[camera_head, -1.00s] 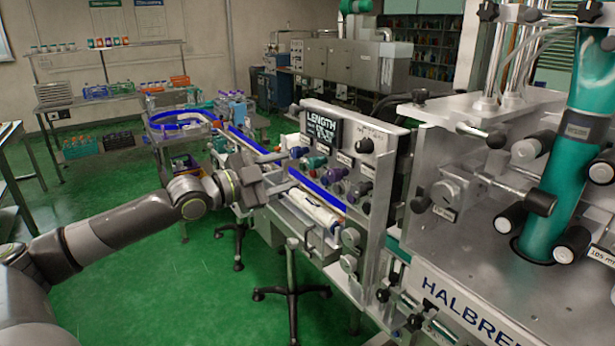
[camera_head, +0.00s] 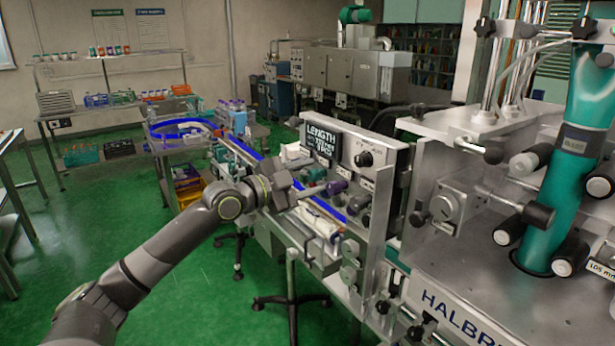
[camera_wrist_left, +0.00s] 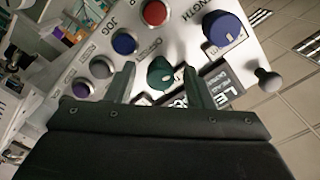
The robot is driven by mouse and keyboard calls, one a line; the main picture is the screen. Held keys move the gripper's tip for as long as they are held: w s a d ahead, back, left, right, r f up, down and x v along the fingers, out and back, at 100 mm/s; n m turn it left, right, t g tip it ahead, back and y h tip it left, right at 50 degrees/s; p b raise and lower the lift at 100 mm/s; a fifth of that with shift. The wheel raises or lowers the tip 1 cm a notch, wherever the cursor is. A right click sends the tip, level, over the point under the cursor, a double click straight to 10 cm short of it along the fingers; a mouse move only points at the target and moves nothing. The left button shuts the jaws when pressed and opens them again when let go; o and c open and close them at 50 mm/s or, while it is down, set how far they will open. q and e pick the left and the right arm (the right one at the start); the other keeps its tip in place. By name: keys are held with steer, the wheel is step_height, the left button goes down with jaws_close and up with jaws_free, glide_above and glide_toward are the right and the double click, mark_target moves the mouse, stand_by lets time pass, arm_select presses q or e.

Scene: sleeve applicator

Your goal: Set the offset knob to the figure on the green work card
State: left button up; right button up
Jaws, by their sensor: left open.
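A green knob (camera_wrist_left: 160,72) with a pointer shape sits on the pale control panel in the left wrist view. No green work card can be made out; a green-headed sheet (camera_head: 110,31) hangs on the far wall, unreadable. My right gripper is out of view.
Around the green knob are a red button (camera_wrist_left: 155,13), a blue button (camera_wrist_left: 124,43), a grey button (camera_wrist_left: 101,68), a purple one (camera_wrist_left: 82,88) and a large blue knob (camera_wrist_left: 222,28). Green floor (camera_head: 190,280) is free at left.

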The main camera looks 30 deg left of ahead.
arm_select(q)
steer(key=shift+c, duration=0.2)
steer(key=c, duration=1)
steer(key=shift+o, duration=0.2)
steer(key=shift+n, duration=0.3)
steer(key=n, duration=0.2)
steer(key=shift+n, duration=0.3)
steer(key=n+p, duration=0.1)
steer(key=n, duration=0.2)
steer(key=shift+n, duration=0.4)
steer(key=n+p, duration=0.2)
steer(key=n, duration=0.2)
steer(key=shift+r, duration=0.1)
steer(key=shift+n+p, duration=1.3)
steer(key=shift+n, duration=1.2)
